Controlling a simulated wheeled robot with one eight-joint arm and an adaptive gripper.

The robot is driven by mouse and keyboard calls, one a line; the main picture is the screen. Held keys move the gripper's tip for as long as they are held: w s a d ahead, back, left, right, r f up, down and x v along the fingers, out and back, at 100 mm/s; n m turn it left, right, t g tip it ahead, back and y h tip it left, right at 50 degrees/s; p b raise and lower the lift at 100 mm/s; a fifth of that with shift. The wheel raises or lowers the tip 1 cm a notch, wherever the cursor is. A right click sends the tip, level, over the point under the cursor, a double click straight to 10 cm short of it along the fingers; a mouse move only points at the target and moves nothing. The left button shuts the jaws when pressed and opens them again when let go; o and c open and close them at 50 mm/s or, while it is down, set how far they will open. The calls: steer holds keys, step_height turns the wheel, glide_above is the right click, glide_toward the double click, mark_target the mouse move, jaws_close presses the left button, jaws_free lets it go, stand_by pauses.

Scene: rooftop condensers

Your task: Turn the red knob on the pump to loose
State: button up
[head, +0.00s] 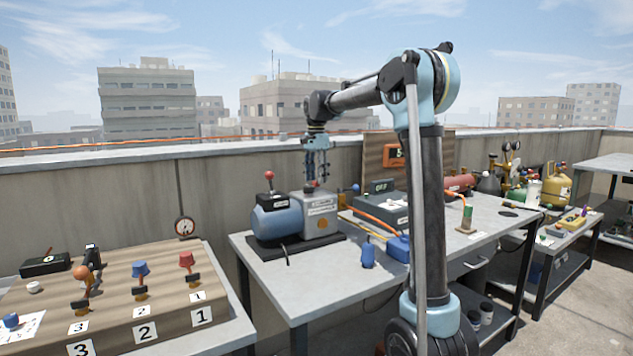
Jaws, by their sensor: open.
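The pump (278,220) stands on a dark base plate on the grey bench, with a blue cylindrical motor on the left and a grey box-shaped body on the right. A red knob (269,175) sits on a short stalk above the blue motor. My gripper (316,182) points down over the grey body, to the right of the red knob and apart from it. Its dark blue fingers are open and hold nothing visible. Whether the fingertips touch anything on top of the grey body is too small to tell. The knob's setting cannot be read.
A wooden board (110,275) with blue, red and orange valve pieces and number cards is at the left. A grey box (383,208) with an orange hose stands right of the pump. A round gauge (184,227) is on the parapet wall. Gas cylinders (556,190) stand farther right.

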steer(key=shift+f, duration=0.7)
steer(key=shift+c, duration=0.6)
steer(key=c, duration=0.9)
steer(key=shift+c, duration=0.2)
